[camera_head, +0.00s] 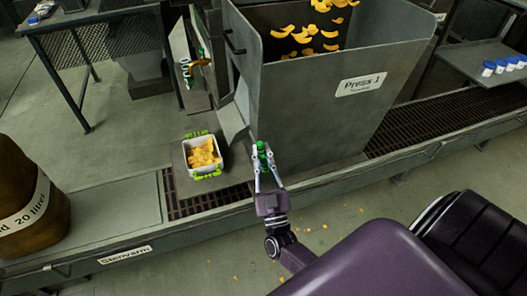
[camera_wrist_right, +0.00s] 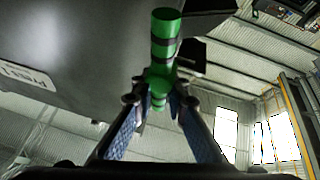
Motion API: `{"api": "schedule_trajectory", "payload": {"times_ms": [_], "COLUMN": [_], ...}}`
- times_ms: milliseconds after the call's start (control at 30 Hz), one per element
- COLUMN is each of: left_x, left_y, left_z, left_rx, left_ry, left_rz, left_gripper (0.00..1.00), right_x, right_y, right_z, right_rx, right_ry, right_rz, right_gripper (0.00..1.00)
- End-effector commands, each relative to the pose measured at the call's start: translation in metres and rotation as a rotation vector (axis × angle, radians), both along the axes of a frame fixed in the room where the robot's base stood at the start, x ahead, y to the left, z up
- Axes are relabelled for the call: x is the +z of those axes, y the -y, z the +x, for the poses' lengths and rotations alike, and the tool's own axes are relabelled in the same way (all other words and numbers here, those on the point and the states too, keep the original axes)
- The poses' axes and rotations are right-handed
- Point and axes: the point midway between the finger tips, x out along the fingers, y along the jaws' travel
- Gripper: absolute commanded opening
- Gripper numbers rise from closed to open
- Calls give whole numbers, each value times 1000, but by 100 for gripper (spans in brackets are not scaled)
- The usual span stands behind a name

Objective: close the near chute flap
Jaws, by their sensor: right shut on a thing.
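My right gripper (camera_head: 263,166) is at the lower left corner of the grey press marked "Press 1" (camera_head: 325,95). Its fingers are shut on an upright green handle with dark bands (camera_head: 262,149). In the right wrist view the green handle (camera_wrist_right: 165,32) rises from between the fingertips (camera_wrist_right: 158,92). A grey sloped chute plate (camera_head: 233,118) sticks out of the press's left side, just left of the handle. I cannot tell the flap from the chute, nor how the handle joins it. My left gripper is out of view.
A white crate with green handles (camera_head: 190,160), holding yellow pieces, stands below and left of the chute. A brown sack (camera_head: 35,238) stands at the far left. A dark table (camera_head: 95,20) is behind. Dark grating (camera_head: 205,201) runs along the platform; a few yellow pieces lie on the floor.

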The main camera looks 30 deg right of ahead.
Motion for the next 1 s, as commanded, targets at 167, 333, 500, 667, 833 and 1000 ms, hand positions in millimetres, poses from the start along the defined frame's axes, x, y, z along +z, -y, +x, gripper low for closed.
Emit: {"api": "schedule_trajectory", "payload": {"times_ms": [167,333,500,667,833,1000], "left_x": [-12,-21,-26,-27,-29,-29], "left_y": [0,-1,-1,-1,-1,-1], "left_z": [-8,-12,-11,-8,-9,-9], "left_rx": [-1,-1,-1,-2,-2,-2], "left_ry": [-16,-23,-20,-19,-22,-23], "left_rz": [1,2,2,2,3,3], "left_gripper": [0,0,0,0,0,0], "right_x": [-2,-3,-3,-4,-4,-4], "right_y": [-2,-4,-5,-6,-6,-6], "right_z": [0,0,0,0,0,0], "right_rx": [0,1,2,2,1,2], "right_ry": [-35,-56,-68,-75,-76,-76], "right_rz": [-126,-212,-265,-288,-295,-295], "right_gripper": [0,0,0,0,0,0]}}
